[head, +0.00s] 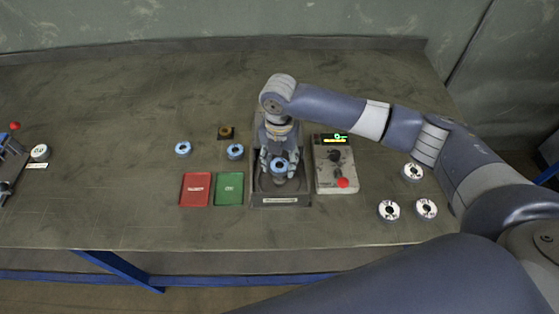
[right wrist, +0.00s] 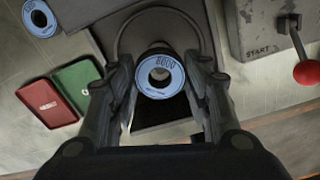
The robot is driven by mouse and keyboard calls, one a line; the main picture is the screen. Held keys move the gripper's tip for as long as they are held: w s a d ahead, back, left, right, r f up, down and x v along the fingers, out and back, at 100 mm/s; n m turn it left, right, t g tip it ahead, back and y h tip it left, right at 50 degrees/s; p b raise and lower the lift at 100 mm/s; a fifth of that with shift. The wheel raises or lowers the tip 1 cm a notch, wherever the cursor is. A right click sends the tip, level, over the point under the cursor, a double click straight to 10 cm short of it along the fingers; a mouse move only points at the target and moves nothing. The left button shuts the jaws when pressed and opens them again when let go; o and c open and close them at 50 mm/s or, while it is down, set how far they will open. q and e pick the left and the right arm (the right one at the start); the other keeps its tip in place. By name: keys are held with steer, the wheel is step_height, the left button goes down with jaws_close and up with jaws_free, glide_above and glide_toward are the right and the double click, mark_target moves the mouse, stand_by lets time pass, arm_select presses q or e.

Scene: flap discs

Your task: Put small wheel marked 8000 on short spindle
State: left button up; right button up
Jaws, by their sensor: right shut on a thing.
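A small wheel with a light blue face (right wrist: 141,77) reads 8000 in the right wrist view. It is between the fingers of my right gripper (right wrist: 160,88), which is shut on it. In the head view this wheel (head: 273,167) and my right gripper (head: 278,163) are over the dark machine base (head: 282,200) with a label on its front edge. A round guard curves behind the wheel in the right wrist view. The wheel and fingers hide what is under them, so I cannot tell whether a spindle is inside its hole. My left gripper is not in view.
Two other blue wheels (head: 183,148) (head: 235,151) lie left of the machine. A red tray (head: 195,190) and a green tray (head: 230,190) are in front of them. A control box (head: 335,165) with a red knob stands right. Several white wheels (head: 389,211) lie beyond it.

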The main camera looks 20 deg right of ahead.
steer(key=shift+f, duration=0.5)
steer(key=shift+f, duration=0.15)
stand_by(0.4)
steer(key=shift+f+b, duration=0.6)
steer(key=shift+f, duration=1)
steer(key=o, duration=1.2)
steer(key=shift+o, duration=1.1)
